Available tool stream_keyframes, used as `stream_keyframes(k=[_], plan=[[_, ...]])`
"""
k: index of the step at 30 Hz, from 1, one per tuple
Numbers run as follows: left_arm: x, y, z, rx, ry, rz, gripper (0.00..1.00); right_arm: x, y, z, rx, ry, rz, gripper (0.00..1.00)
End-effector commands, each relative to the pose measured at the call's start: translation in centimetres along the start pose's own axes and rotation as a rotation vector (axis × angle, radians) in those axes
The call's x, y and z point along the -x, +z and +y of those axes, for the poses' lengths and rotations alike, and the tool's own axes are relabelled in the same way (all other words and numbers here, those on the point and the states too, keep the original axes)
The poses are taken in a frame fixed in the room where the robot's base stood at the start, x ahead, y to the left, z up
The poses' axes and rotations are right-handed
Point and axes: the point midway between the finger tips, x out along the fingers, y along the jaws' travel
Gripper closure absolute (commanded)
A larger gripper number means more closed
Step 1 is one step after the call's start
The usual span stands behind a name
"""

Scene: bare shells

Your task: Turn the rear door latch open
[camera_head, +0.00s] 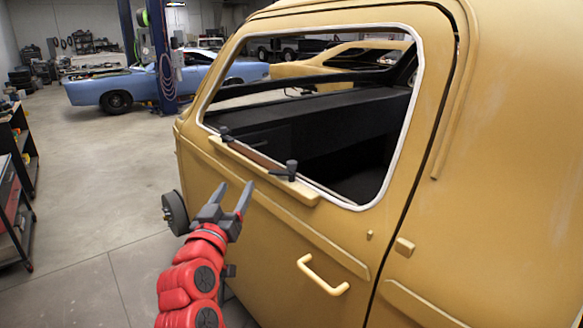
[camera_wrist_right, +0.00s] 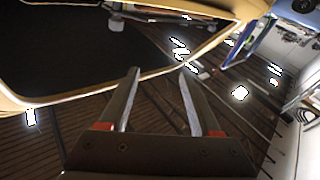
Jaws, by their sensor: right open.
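A yellow vehicle door (camera_head: 265,230) with an open window fills the middle of the head view. A yellow loop handle (camera_head: 322,275) is on its lower right part. Two dark knob-like fittings stand on the window sill, one at the left (camera_head: 226,134) and one nearer (camera_head: 290,170). I cannot tell which of these parts is the rear door latch. My right gripper (camera_head: 230,193) is open and empty, in front of the door below the sill and left of the handle. Its open fingers (camera_wrist_right: 158,75) also show in the right wrist view. My left gripper is not in view.
A strip of board (camera_head: 250,172) runs along the window sill. A wheel (camera_head: 175,212) sticks out at the door's left. A blue car (camera_head: 150,84) and a lift post stand further back. A shelf rack (camera_head: 18,150) is at the left. Open floor (camera_head: 100,190) lies between.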

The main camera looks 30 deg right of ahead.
Motion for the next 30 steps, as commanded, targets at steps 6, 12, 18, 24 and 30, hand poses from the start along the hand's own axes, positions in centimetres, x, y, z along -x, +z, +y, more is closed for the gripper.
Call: stream_keyframes(k=[6, 12, 18, 24, 30], plan=[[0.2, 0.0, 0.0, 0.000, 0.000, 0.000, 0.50, 1.6, 0.5, 5.4, -0.167, 0.166, -0.162, 0.36], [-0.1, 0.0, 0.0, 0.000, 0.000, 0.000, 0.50, 1.1, 0.7, 6.4, -0.190, 0.193, -0.184, 0.36], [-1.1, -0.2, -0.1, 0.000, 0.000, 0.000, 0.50, -2.0, 1.1, 7.1, -0.187, 0.196, -0.186, 0.36], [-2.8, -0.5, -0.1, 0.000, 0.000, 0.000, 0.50, -6.8, 2.1, 7.8, -0.188, 0.193, -0.189, 0.36], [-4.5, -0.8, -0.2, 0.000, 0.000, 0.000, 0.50, -11.1, 2.9, 8.5, -0.187, 0.192, -0.187, 0.36]])
